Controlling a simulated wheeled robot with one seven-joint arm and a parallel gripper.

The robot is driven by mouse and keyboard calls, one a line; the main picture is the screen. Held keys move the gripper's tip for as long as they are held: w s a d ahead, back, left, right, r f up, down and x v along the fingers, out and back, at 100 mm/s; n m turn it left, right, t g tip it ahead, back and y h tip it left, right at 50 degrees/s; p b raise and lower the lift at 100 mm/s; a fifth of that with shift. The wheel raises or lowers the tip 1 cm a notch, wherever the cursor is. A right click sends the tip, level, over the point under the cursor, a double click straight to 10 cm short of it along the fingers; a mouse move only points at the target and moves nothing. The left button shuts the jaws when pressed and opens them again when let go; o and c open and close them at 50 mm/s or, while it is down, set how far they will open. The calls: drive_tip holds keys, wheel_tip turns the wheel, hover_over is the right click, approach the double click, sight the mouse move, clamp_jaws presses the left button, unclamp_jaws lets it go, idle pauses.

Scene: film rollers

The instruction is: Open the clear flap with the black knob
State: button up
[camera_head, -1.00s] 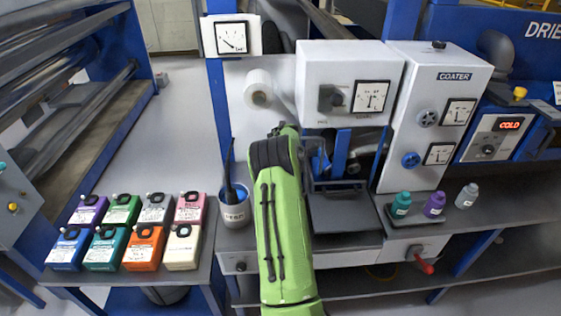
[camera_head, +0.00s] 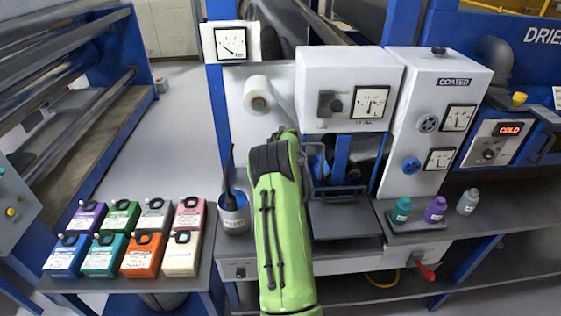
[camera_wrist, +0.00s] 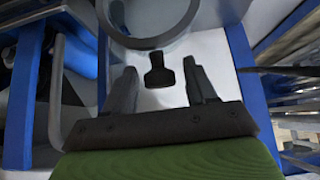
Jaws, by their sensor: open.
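In the wrist view my gripper (camera_wrist: 160,66) is open, its two fingers pointing away from me. A small black knob-like piece (camera_wrist: 158,76) shows in the gap between the fingertips, against a pale surface. I cannot tell its depth or whether a finger touches it. The clear flap cannot be made out with certainty. In the head view my green arm reaches up toward the blue-framed opening below the white box (camera_head: 348,78), and it hides my fingertips. That box carries a black knob (camera_head: 336,105) beside a dial.
A grey ring (camera_wrist: 150,42) curves close above the fingertips in the wrist view. A blue post (camera_wrist: 246,60) stands to their right. In the head view, a paper roll (camera_head: 258,100) and a cup (camera_head: 234,214) are left of my arm. The coater (camera_head: 430,125) stands right.

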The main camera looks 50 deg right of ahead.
drive_tip(key=b+v, duration=0.1)
drive_tip(key=v, duration=1.4)
drive_tip(key=shift+r, duration=0.2)
drive_tip(key=shift+s+a, duration=0.1)
drive_tip(key=s+a+r+n+y, duration=0.1)
drive_tip(key=a+r+n, duration=0.15)
drive_tip(key=a, duration=0.75)
drive_tip(key=s+a+r+n+t+y, duration=0.15)
drive_tip(key=a+r, duration=0.25)
drive_tip(key=a, duration=0.6)
drive_tip(key=s+a+r+n+y, duration=0.1)
drive_tip(key=a+r+y, duration=0.15)
drive_tip(key=a, duration=0.75)
drive_tip(key=s+a+f+n, duration=0.3)
drive_tip(key=s+a+n, duration=0.1)
drive_tip(key=s+a, duration=0.7)
drive_tip(key=s+g, duration=0.1)
drive_tip(key=s, duration=0.2)
drive_tip(key=shift+s+a+f+n+y, duration=0.2)
drive_tip(key=shift+s+a+n+y, duration=0.2)
